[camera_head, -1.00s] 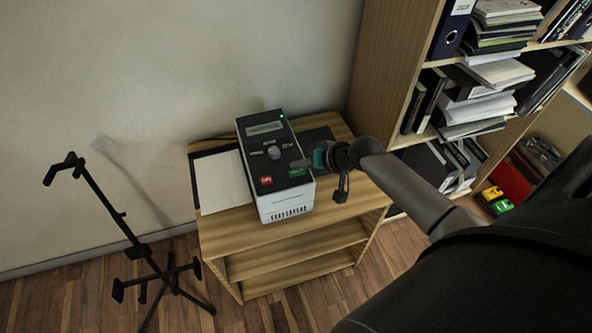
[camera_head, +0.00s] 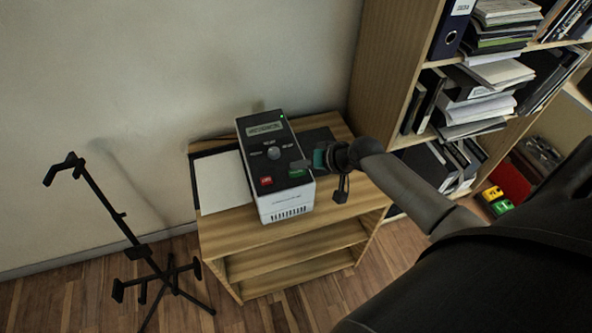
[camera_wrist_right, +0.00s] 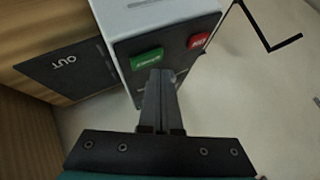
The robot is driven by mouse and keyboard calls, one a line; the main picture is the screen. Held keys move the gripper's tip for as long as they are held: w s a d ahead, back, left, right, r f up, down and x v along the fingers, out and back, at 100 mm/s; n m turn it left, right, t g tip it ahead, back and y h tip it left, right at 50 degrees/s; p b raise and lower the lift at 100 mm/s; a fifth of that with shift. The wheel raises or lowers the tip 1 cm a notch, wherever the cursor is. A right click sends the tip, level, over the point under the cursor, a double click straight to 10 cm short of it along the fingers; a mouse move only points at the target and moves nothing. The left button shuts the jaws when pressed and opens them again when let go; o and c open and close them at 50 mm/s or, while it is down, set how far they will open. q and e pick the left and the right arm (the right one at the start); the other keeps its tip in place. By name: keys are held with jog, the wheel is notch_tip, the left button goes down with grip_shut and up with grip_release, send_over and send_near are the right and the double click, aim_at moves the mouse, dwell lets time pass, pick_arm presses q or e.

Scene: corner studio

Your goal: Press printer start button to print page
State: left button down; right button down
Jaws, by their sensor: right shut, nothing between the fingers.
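The printer (camera_head: 287,205) is a white box with a dark sloped top panel, standing on a small wooden shelf unit. Its panel has a green button (camera_head: 297,173), a red button (camera_head: 266,181), a round knob (camera_head: 274,153) and a small display. My right gripper (camera_head: 299,164) is shut and empty, with its fingertips just beside the green button. In the right wrist view the shut fingertips (camera_wrist_right: 161,73) are at the edge of the green button (camera_wrist_right: 147,57), and the red button (camera_wrist_right: 199,40) lies apart to the right. I cannot tell whether they touch the green button. My left gripper is not in view.
White paper (camera_head: 221,182) lies left of the printer on the wooden shelf unit (camera_head: 240,228). A dark mat marked OUT (camera_wrist_right: 66,68) lies on its other side. A black stand (camera_head: 130,235) is at left. A full bookcase (camera_head: 384,75) rises at right.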

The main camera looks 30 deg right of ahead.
jog(key=shift+f, duration=0.2)
dwell(0.4)
jog(key=shift+f, duration=0.25)
jog(key=shift+f+b, duration=0.2)
jog(key=shift+b, duration=0.1)
dwell(0.3)
jog(key=shift+r, duration=0.1)
jog(key=shift+r+p, duration=0.55)
jog(key=shift+p, duration=0.2)
